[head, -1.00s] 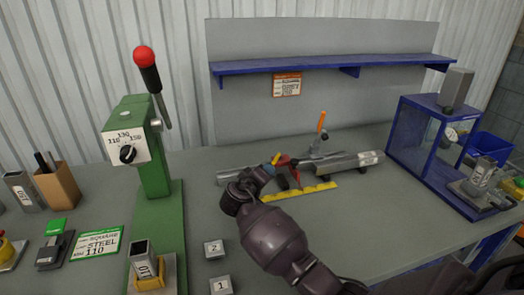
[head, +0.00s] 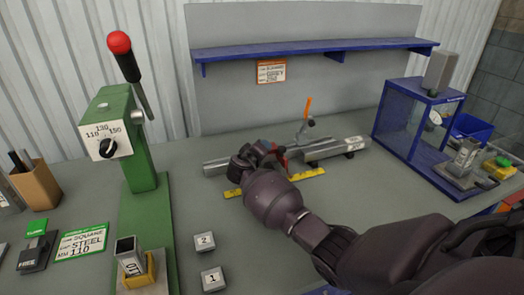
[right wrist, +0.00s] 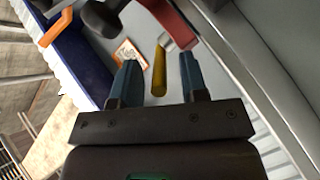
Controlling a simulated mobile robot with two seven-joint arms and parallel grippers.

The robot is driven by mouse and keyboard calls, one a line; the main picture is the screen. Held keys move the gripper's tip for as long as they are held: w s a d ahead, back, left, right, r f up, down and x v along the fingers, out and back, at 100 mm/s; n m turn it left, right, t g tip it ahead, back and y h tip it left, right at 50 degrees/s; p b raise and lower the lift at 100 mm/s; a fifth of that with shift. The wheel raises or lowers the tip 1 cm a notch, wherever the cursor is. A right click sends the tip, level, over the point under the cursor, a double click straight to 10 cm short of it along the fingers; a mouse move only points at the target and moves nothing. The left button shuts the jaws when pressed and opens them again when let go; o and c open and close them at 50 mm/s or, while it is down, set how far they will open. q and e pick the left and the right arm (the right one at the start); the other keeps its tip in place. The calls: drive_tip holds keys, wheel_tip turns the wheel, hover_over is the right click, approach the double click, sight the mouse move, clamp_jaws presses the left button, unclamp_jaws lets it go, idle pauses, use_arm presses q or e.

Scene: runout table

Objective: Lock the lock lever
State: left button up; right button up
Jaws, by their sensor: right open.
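In the right wrist view a yellow lever handle (right wrist: 159,72) stands between the two blue fingers of my open right gripper (right wrist: 160,60), with gaps on both sides. A red block (right wrist: 168,20) is just beyond it. In the head view my right gripper (head: 266,148) is over the middle of the bench fixture, and my arm hides the yellow handle. Part of the red block (head: 281,157) shows beside the gripper. An orange-handled clamp (head: 307,110) stands upright behind it; its handle also shows in the right wrist view (right wrist: 55,27). My left gripper is not in view.
A grey square tube (head: 335,148) lies on supports to the right, behind a yellow ruler strip (head: 305,174). A green press (head: 140,165) stands left, a blue-framed enclosure (head: 410,120) right. A blue shelf (head: 310,50) runs behind. The front bench is partly covered by my right arm.

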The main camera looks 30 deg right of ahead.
drive_tip(key=shift+w+d, duration=0.15)
drive_tip(key=shift+d, duration=0.05)
drive_tip(key=c, duration=0.6)
clamp_jaws()
